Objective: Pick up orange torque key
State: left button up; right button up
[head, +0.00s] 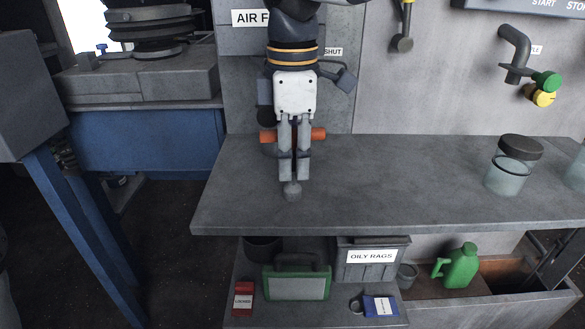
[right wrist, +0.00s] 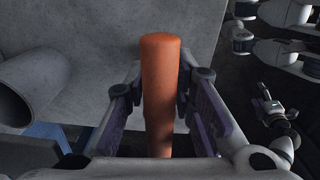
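The orange torque key's orange bar (head: 318,134) lies crosswise behind the fingers of my right gripper (head: 294,178) in the head view, with an end showing on each side. A grey knob (head: 292,191) shows just below the fingertips; I cannot tell whether it belongs to the key. My right gripper points down over the grey bench. In the right wrist view the orange bar (right wrist: 161,85) is between the two fingers (right wrist: 160,100), very close to both. I cannot tell whether they touch it. My left gripper is not in view.
The grey bench top (head: 400,185) is clear to the right up to a lidded jar (head: 508,175). Below are an "OILY RAGS" bin (head: 368,272), a green case (head: 296,286) and a green jug (head: 460,267). Wall valves (head: 545,82) stick out at upper right.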

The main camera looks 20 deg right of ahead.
aim_at(293, 152)
grip_shut()
jog(key=shift+r, duration=0.15)
jog(key=r, duration=0.2)
jog(key=s+r, duration=0.1)
jog(key=r, duration=0.1)
jog(key=shift+r, duration=0.15)
jog(key=s+a+r, duration=0.2)
jog(key=s+r, duration=0.6)
jog(key=s, duration=0.5)
jog(key=shift+r, duration=0.25)
jog(key=shift+o, duration=0.6)
grip_release()
jog(key=shift+p, duration=0.3)
grip_shut()
